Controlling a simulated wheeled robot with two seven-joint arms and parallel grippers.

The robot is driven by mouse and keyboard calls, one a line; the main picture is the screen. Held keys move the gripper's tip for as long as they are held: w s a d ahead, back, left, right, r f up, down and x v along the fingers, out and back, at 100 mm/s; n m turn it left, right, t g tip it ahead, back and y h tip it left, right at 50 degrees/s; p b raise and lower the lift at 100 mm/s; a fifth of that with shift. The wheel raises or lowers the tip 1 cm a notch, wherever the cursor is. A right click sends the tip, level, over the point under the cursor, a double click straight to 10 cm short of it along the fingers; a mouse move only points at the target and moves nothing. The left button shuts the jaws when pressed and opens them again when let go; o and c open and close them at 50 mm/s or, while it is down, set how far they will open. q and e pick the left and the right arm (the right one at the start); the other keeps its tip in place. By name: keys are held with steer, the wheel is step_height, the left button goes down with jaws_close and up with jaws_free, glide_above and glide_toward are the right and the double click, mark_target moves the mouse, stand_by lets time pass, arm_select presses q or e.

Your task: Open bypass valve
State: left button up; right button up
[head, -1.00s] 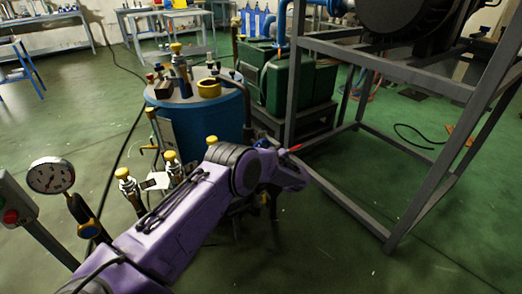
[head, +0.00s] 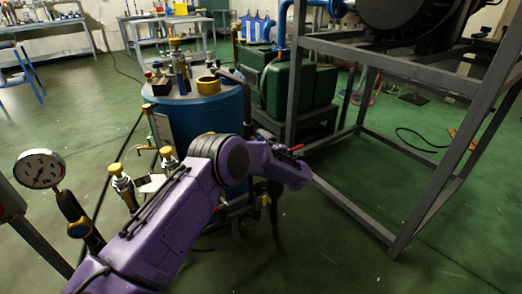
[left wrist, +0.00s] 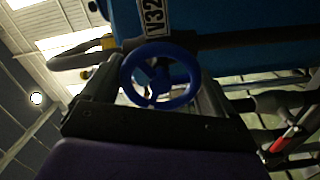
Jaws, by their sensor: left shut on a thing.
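A blue valve handwheel (left wrist: 158,74) with spokes fills the middle of the left wrist view. A plate (left wrist: 152,17) with lettering that looks like "V32" is behind it on a blue surface. My left gripper (left wrist: 160,88) has a dark finger on each side of the handwheel and is shut on it. In the head view my purple left arm reaches in front of the blue tank (head: 212,112), and its gripper and the handwheel are hidden there. I cannot tell how far the wheel is turned. My right gripper is in neither view.
A red handle (head: 297,148) is close by my left arm; a red handle (left wrist: 283,140) also shows in the left wrist view. A grey metal frame (head: 345,198) stands at right. A pressure gauge (head: 39,169) and yellow-capped fittings (head: 123,184) are at left. Green floor is open at front right.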

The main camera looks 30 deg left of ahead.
arm_select(q)
steer(key=n+b, duration=0.1)
steer(key=n, duration=0.1)
steer(key=n+b, duration=0.2)
steer(key=n, duration=0.1)
steer(key=shift+f+n, duration=0.3)
steer(key=shift+f, duration=0.05)
steer(key=n+b, duration=0.4)
steer(key=shift+f, duration=0.1)
steer(key=n+b, duration=0.6)
steer(key=shift+f+n+b, duration=0.15)
steer(key=shift+n+b, duration=0.15)
steer(key=shift+b, duration=0.05)
steer(key=shift+n+b, duration=1)
steer(key=shift+b, duration=0.1)
steer(key=shift+r+n+b, duration=0.25)
steer(key=shift+n+b, duration=0.35)
steer(key=shift+b, duration=0.05)
steer(key=shift+d, duration=0.1)
steer(key=o, duration=0.8)
steer(key=shift+r, duration=0.1)
